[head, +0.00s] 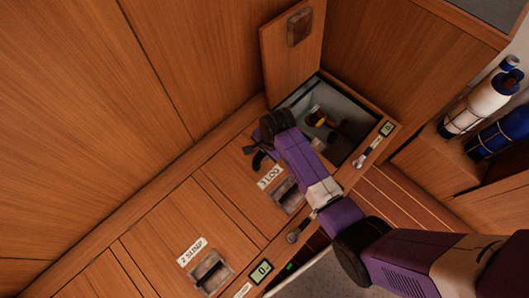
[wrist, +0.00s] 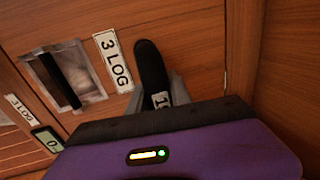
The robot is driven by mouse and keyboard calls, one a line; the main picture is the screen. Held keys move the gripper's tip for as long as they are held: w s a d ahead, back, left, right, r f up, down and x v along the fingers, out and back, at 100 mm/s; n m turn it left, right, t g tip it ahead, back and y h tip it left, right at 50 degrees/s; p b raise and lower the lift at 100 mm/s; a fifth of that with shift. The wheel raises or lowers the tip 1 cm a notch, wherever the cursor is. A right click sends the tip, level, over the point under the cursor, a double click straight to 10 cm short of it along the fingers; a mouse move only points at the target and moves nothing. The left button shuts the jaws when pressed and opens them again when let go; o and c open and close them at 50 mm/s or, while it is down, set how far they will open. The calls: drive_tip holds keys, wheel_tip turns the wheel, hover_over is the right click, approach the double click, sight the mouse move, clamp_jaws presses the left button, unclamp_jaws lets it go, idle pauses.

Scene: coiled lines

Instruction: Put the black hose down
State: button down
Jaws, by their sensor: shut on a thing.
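The black hose (wrist: 151,62) shows in the wrist view as a short, round-ended dark length with a white tag, partly readable as "10". My gripper (wrist: 156,92) is shut on it; grey fingers show on both sides of the tag. The rest of the hose is hidden behind my purple wrist. In the head view my gripper (head: 257,153) is over the closed wooden lid labelled "3 LOG" (head: 270,177), left of the open locker (head: 358,118). I cannot tell whether the hose touches the lid.
The open locker's lid (head: 293,50) stands upright behind it. Several small items (head: 320,118) lie inside. Another closed lid, "2 SUMP" (head: 192,251), is at lower left. White (head: 480,105) and blue (head: 500,132) cylinders stand at right. Wooden walls rise behind the bench.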

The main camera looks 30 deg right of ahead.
drive_tip(key=c, duration=1.2)
unclamp_jaws()
drive_tip(key=shift+f, duration=0.1)
drive_tip(key=r+p, duration=0.1)
drive_tip(key=r, duration=0.3)
drive_tip(key=s+r+p, duration=0.1)
drive_tip(key=r, duration=0.3)
drive_tip(key=s+r+p, duration=0.1)
drive_tip(key=r, duration=0.3)
drive_tip(key=shift+s+d, duration=0.15)
drive_tip(key=shift+d, duration=0.05)
